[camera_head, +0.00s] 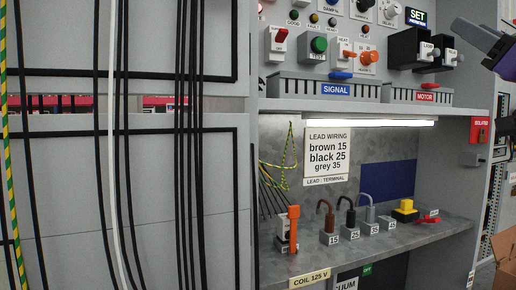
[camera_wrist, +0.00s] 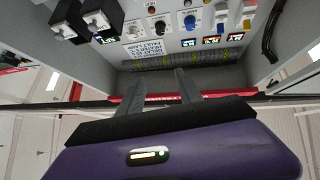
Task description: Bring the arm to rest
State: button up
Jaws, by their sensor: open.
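My gripper (camera_wrist: 156,82) shows in the wrist view, with two dark fingers standing apart and nothing between them. Behind the fingers is its purple body (camera_wrist: 170,150). Past the fingertips is a grey cabinet with a panel of knobs, lamps and labels (camera_wrist: 185,25); the fingers look apart from it. In the head view, part of my purple and dark arm (camera_head: 490,45) shows at the upper right edge, to the right of the control panel.
A cabinet bay holds a shelf (camera_head: 370,250) with several plugged leads (camera_head: 350,215), an orange-handled device (camera_head: 292,230) and a yellow-topped block (camera_head: 405,208). Above are switches (camera_head: 318,45) and SIGNAL and MOTOR strips. A cardboard box (camera_head: 503,250) stands at lower right.

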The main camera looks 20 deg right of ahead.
jog(key=w+a+f+m+g+h, duration=0.1)
jog(key=a+f+m+g+h, duration=0.15)
jog(key=f, duration=1.25)
jog(key=w+a+f+m+g+h, duration=0.1)
jog(key=f+m+h, duration=0.25)
jog(key=f, duration=1.15)
jog(key=s+a+f+n+y, duration=0.1)
jog(key=s+a+f, duration=0.3)
jog(key=f, duration=0.5)
jog(key=s+a+f+n+y, duration=0.1)
jog(key=s+a+f+n, duration=0.1)
jog(key=a+f, duration=0.55)
jog(key=s+a+f+n+g+y, duration=0.3)
jog(key=s+a+f, duration=0.4)
jog(key=s+f, duration=0.3)
jog(key=s+a+f+n+g+y, duration=0.2)
jog(key=s+a+f+g+y, duration=0.2)
jog(key=s+a+f, duration=0.4)
jog(key=s+f+y, duration=0.1)
jog(key=s+f, duration=0.2)
jog(key=s, duration=0.3)
jog(key=shift+s+n+y, duration=0.3)
jog(key=shift+s+n, duration=0.1)
jog(key=shift+g, duration=0.25)
